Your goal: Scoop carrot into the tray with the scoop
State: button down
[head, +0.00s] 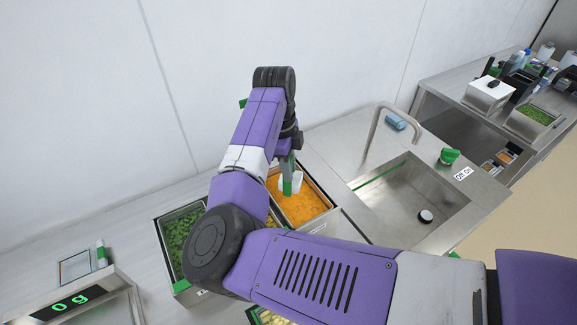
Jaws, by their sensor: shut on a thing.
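The orange carrot (305,208) fills a steel container (333,205) near the middle of the counter. My gripper (290,172) points down over this carrot, at its left back part. It is shut on a green and white piece that looks like the scoop (287,187). The scoop's lower end is at or in the carrot; I cannot tell how deep, or whether it bears any carrot. My purple arm hides part of the containers.
A container of green vegetables (178,240) stands left of the carrot, with yellow pieces (272,318) partly hidden by my arm. A scale (75,302) reading 0 g is at lower left. A sink (420,200) with a tall tap (375,125) lies right. A wall stands behind.

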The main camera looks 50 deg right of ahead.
aim_at(289, 188)
jog(key=shift+f+b, duration=2.45)
jog(key=shift+f, duration=1.9)
jog(key=shift+r+p, duration=4.5)
jog(key=shift+r, duration=1.1)
